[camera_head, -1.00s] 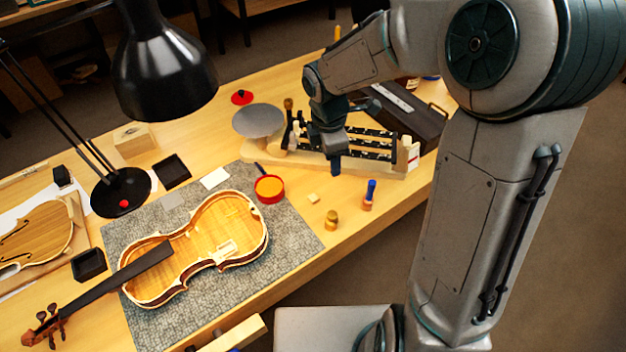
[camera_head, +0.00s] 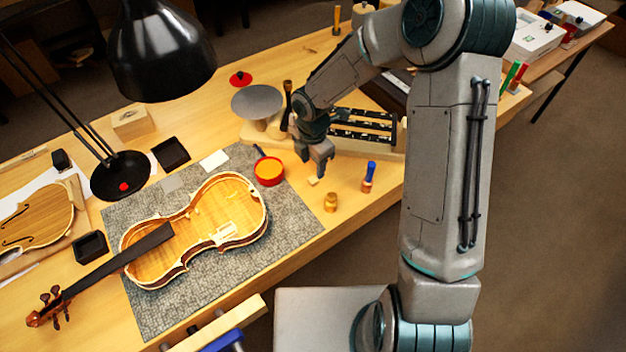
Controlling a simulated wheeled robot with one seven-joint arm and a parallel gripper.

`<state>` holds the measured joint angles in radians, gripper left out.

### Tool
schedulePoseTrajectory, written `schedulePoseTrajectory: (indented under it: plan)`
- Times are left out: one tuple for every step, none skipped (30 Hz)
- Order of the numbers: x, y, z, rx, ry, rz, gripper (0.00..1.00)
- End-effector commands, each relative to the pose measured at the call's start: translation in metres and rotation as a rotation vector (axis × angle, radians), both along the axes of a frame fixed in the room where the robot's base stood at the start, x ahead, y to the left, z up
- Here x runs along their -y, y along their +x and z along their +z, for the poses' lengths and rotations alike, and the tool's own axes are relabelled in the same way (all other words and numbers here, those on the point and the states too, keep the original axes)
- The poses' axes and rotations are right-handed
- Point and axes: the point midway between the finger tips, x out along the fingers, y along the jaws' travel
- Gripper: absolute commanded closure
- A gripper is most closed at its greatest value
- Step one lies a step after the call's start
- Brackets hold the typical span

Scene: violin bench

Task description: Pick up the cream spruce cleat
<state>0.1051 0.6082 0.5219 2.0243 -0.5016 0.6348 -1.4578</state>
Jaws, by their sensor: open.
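The cream spruce cleat (camera_head: 313,181) is a small pale block lying on the bench top, right of the red-rimmed pot. My gripper (camera_head: 316,174) points down just above it, its fingertips close to the cleat in the picture. The gripper is open. Whether the fingers are around the cleat or only over it, I cannot tell. The lower part of the gripper hides some of the bench behind.
A red pot (camera_head: 268,171) stands left of the gripper. A small brass jar (camera_head: 331,202) and a blue-topped bottle (camera_head: 368,176) stand to the right. The open violin (camera_head: 222,215) lies on a grey mat (camera_head: 290,225).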

Motion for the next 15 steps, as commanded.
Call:
schedulePoseTrajectory:
  plan:
    - [0.000,-0.002,-0.006,-0.003,-0.001,0.001,0.51]
    - [0.000,-0.004,-0.010,-0.004,-0.001,0.000,0.51]
    - [0.000,-0.006,-0.016,-0.006,-0.001,0.001,0.51]
    - [0.000,-0.006,-0.021,-0.005,-0.001,0.002,0.51]
    - [0.000,-0.008,-0.025,-0.005,-0.001,0.002,0.51]
    - [0.000,-0.009,-0.032,-0.005,0.000,0.000,0.51]
    - [0.000,-0.008,-0.036,-0.005,0.000,0.000,0.51]
    - [0.000,-0.008,-0.039,-0.004,0.000,0.000,0.51]
    - [0.000,-0.007,-0.043,-0.003,0.000,0.001,0.51]
    - [0.000,-0.008,-0.046,-0.003,0.001,0.000,0.51]
    - [0.000,-0.007,-0.047,-0.003,0.000,0.000,0.51]
    - [0.000,-0.007,-0.048,-0.002,0.001,-0.001,0.51]
    - [0.000,-0.007,-0.049,-0.001,0.002,-0.001,0.51]
    - [0.000,-0.007,-0.049,-0.001,0.002,-0.001,0.51]
    - [0.000,-0.007,-0.049,-0.001,0.002,-0.001,0.51]
